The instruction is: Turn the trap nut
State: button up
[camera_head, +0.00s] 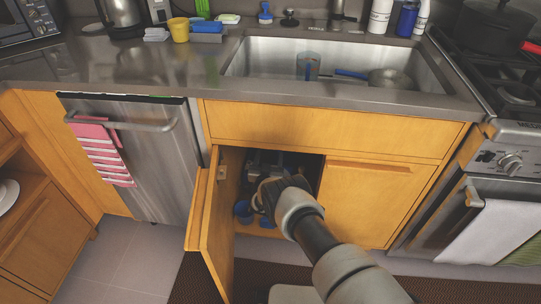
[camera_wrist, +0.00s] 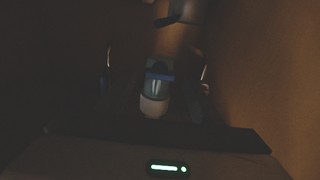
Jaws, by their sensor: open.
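The trap nut appears to be the blue ring (camera_wrist: 160,76) around a pale pipe in the dim wrist view, near the centre. A pipe bend (camera_wrist: 180,12) shows above it. My gripper (camera_head: 263,180) reaches through the open door into the cabinet under the sink. In the wrist view its open fingers stand left and right of the ring, with nothing gripped. I cannot tell whether either finger touches it. In the head view my arm and the cabinet's shade hide the nut.
The open cabinet door (camera_head: 217,228) stands close to the left of my arm. The right door (camera_head: 368,203) is shut. A blue container (camera_head: 243,211) sits on the cabinet floor, left of my arm. The cabinet wall (camera_wrist: 265,75) is close on the right in the wrist view.

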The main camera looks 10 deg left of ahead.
jog(key=shift+w, duration=0.5)
jog(key=shift+c, duration=0.2)
jog(key=c, duration=1)
jog(key=shift+n, duration=0.3)
jog(key=n, duration=2.5)
jog(key=shift+f+n, duration=0.3)
